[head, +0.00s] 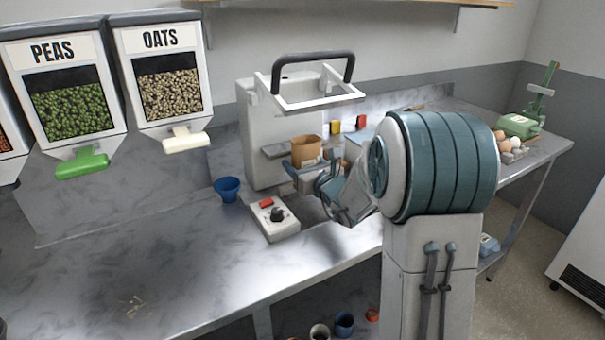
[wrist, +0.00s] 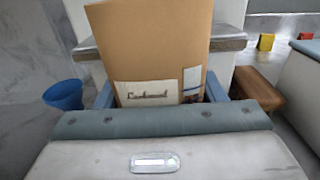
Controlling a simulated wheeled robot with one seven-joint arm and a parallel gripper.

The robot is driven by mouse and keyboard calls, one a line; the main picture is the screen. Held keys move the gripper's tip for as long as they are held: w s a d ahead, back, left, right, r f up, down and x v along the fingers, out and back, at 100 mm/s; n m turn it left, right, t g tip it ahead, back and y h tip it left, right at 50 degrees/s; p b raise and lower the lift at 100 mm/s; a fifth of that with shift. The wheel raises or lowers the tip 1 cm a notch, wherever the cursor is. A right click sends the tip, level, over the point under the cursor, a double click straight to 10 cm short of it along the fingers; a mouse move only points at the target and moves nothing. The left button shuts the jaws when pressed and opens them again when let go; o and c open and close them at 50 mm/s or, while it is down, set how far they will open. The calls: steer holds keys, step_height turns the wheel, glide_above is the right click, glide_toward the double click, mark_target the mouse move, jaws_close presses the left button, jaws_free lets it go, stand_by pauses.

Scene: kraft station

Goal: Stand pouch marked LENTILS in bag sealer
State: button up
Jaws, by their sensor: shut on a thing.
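My gripper (head: 302,172) is shut on a brown paper pouch (head: 307,150) and holds it upright with its top open. The pouch fills the upper middle of the wrist view (wrist: 150,40), with a blue finger on each side. Its pale label (wrist: 148,92) carries handwriting too blurred to read as LENTILS. The bag sealer (head: 262,125) is the tall white machine with a raised, black-handled frame (head: 312,58). Its grey ledge (head: 276,151) shows just beside the pouch; in the wrist view the ledge (wrist: 228,42) lies behind it. Whether they touch is hidden.
A blue cup (head: 228,189) and a white control box (head: 272,218) with a dial stand left of my gripper. A wooden block (wrist: 258,90) lies to the right in the wrist view. PEAS and OATS dispensers (head: 160,75) hang at left. The front-left counter is mostly clear.

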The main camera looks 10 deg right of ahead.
steer(key=shift+f, duration=1.7)
steer(key=shift+f, duration=0.15)
steer(key=o, duration=1.1)
steer(key=shift+o, duration=0.2)
steer(key=b+v, duration=0.1)
steer(key=v, duration=1.1)
